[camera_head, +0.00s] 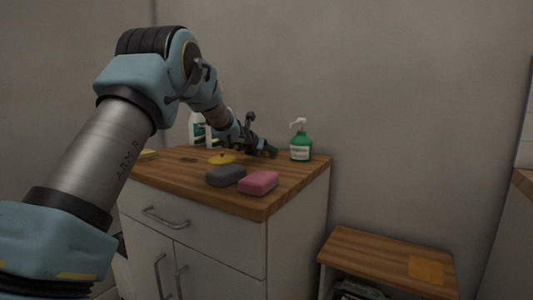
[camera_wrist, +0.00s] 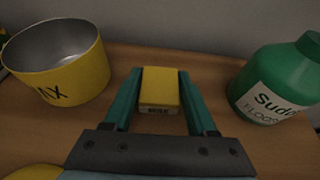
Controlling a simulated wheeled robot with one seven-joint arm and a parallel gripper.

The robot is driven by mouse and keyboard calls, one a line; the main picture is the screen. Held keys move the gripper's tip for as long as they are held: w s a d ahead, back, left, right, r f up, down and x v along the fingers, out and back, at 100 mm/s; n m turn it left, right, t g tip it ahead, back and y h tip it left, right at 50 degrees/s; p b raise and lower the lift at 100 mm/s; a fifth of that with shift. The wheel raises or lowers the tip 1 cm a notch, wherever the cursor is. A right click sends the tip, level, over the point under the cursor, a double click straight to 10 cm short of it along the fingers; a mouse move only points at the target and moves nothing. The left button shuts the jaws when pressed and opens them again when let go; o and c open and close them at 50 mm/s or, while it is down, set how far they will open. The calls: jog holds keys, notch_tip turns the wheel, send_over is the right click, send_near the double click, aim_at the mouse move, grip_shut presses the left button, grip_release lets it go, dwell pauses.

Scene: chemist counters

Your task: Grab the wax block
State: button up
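A small yellow block (camera_wrist: 160,86) with a pale label on its near side, seemingly the wax block, sits between the two teal fingers of my gripper (camera_wrist: 160,73) in the wrist view. The fingers lie along its left and right sides. Narrow gaps show beside its near end, so the gripper looks open around it. In the head view my gripper (camera_head: 266,150) is low over the back of the wooden counter top (camera_head: 292,184), and I cannot make out the block there.
A yellow tin (camera_wrist: 82,82) stands left of the fingers. A green bottle (camera_wrist: 268,75) stands right; the head view shows its spray top (camera_head: 301,146). Grey (camera_head: 226,175) and pink (camera_head: 259,182) blocks lie near the front edge. A wall rises behind.

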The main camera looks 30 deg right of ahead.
grip_shut()
jog(key=shift+r, duration=0.1)
